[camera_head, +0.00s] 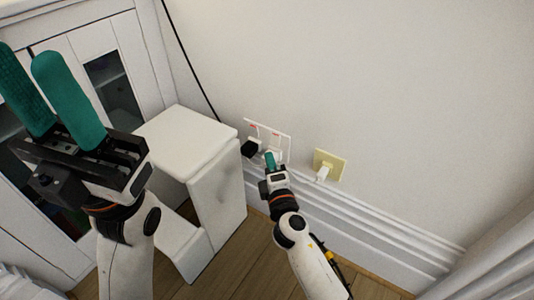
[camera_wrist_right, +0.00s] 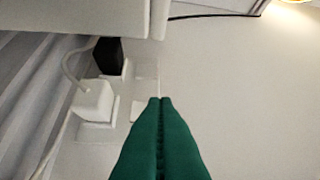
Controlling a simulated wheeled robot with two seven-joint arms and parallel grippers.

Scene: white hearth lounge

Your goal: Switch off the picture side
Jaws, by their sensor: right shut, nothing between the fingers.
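A white double socket plate (camera_head: 283,139) with two small red marks sits on the wall. A black plug (camera_head: 250,149) is at its left part, and a white plug sits beside it. In the right wrist view, the black plug (camera_wrist_right: 108,55) and a white plug with a cable (camera_wrist_right: 93,103) show left of my fingers. My right gripper (camera_head: 270,157) is shut and empty, its teal fingertips in front of the plate's lower part; I cannot tell whether they touch. They also show in the wrist view (camera_wrist_right: 160,100). My left gripper (camera_head: 45,75) is open and empty, at upper left.
A cream wall plate (camera_head: 331,160) with a white plug (camera_head: 322,174) is to the right. A white low cabinet (camera_head: 187,140) stands left of the socket, and a curtain (camera_head: 500,260) hangs at lower right. A dark cable (camera_head: 190,60) runs down the wall. The upper right wall is bare.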

